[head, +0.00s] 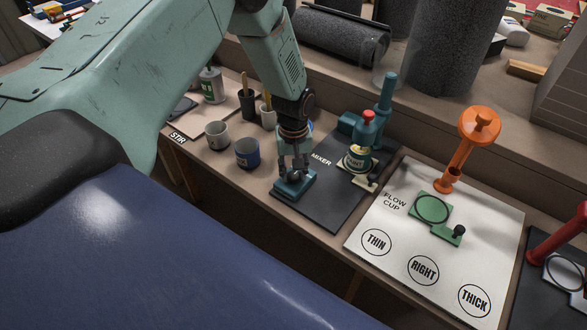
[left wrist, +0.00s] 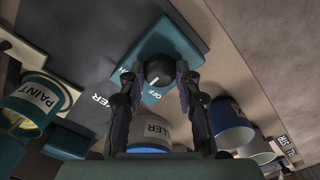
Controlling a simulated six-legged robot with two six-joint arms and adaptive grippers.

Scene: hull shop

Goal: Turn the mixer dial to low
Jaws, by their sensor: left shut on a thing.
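The mixer dial (head: 296,177) is a black round knob on a teal control box (head: 291,190) at the front of the dark mixer mat (head: 325,208). In the left wrist view the knob (left wrist: 158,71) shows a white pointer mark on its lower-left side, towards the OFF label (left wrist: 152,94). Other lettering on the box is partly hidden. My left gripper (head: 296,172) points down over the box, its fingers shut on the dial from both sides. The mixer (head: 387,98) stands behind, with a paint can (head: 357,158) at it. My right gripper is out of view.
Right of the mat lies the white flow cup board (head: 388,265) with an orange cup stand (head: 465,145).

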